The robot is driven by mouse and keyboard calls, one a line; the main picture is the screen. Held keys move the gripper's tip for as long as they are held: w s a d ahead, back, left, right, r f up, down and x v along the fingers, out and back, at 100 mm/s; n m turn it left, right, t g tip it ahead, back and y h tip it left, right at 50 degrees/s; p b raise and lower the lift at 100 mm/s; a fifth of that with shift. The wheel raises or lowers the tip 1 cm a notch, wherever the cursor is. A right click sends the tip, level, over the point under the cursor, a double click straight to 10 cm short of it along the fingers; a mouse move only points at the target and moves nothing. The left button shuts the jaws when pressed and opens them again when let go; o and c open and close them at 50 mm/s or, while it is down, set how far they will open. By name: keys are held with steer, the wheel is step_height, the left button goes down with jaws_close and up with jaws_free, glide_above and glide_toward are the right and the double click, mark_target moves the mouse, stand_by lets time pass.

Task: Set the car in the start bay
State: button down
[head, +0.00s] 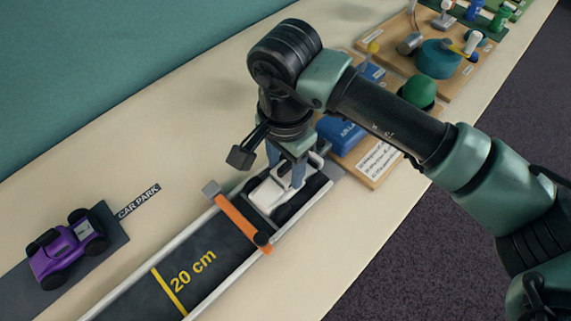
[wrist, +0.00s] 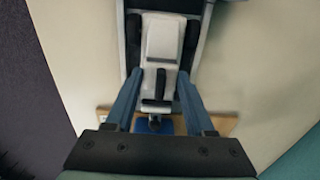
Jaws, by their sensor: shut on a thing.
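A white car (head: 267,194) with black wheels sits at the upper end of the dark track, between its pale side rails, behind an orange gate bar (head: 240,221). The car also shows in the wrist view (wrist: 163,45), lined up along the track. My gripper (head: 287,182) is above this end of the track, its blue fingers pointing down and shut on the car's rear part. In the wrist view my gripper (wrist: 158,100) has one finger on each side of the car's narrow rear. Whether the wheels touch the track floor is hard to tell.
A purple car (head: 62,252) stands on a dark strip beside the "CAR PARK" label (head: 138,201). The track (head: 215,262) beyond the gate is empty, with a yellow 20 cm line. Wooden boards (head: 378,165) with a blue box and green dome stand behind the track end.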

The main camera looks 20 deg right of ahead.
steer(key=c, duration=0.5)
jaws_free()
steer(key=shift+s+f, duration=0.1)
steer(key=shift+f, duration=0.3)
steer(key=shift+o, duration=1.2)
steer(key=shift+r, duration=0.2)
steer(key=shift+r+p, duration=0.5)
steer(key=shift+p, duration=0.25)
step_height(320, 180, up, 12)
